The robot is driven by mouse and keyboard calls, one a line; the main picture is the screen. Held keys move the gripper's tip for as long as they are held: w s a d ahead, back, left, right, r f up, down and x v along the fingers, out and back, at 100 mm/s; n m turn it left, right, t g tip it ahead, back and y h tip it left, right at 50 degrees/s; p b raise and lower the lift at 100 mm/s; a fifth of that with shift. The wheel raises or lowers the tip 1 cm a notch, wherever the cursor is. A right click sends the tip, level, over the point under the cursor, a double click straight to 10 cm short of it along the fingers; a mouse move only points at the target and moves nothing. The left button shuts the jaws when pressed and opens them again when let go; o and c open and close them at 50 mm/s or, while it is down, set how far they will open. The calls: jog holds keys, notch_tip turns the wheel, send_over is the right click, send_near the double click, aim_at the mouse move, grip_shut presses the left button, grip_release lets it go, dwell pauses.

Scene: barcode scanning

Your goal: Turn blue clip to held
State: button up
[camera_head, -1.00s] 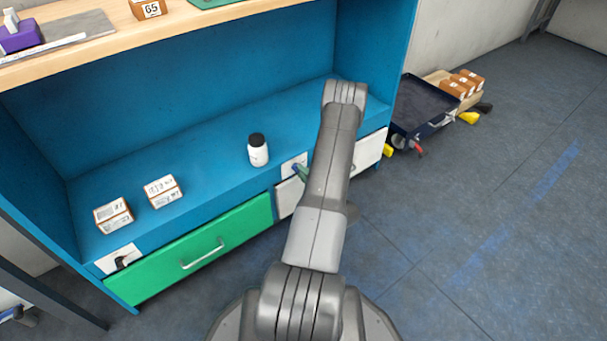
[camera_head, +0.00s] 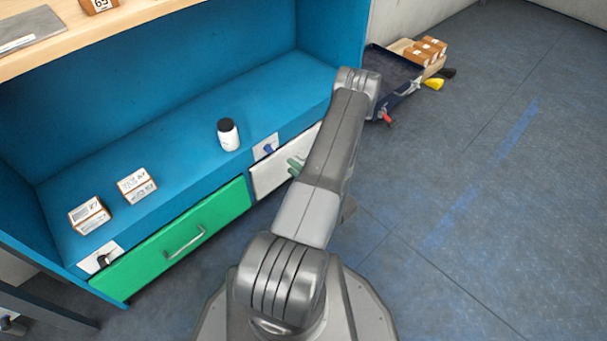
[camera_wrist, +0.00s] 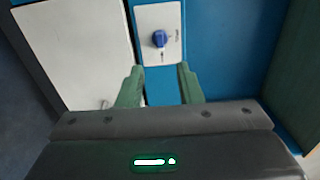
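The blue clip (camera_wrist: 160,38) is a small blue knob on a white plate (camera_wrist: 172,18) on the blue cabinet front, ahead of my fingertips in the wrist view. It also shows in the head view as a small blue spot (camera_head: 268,149) on its plate, right of the green drawer. A small mark sits under the clip, too small to read. My gripper (camera_wrist: 160,72) has green fingers, spread apart with nothing between them. The fingertips point at the clip's plate and look short of the clip. In the head view, a green finger (camera_head: 296,164) shows beside my arm.
A white drawer front (camera_wrist: 75,45) lies left of the plate. A white bottle (camera_head: 228,135) and two boxes (camera_head: 136,186) stand on the blue shelf. Floor at right is open before a dark cart (camera_head: 390,75).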

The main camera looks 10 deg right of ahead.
aim_at(269, 150)
jog(key=shift+p+v, duration=0.45)
jog(key=shift+v, duration=1.8)
jog(key=shift+w+a, duration=0.1)
jog(key=b+x, duration=0.3)
jog(key=x, duration=1)
jog(key=shift+w+a+b, duration=0.15)
jog(key=shift+w+b, duration=0.05)
jog(key=shift+b, duration=0.15)
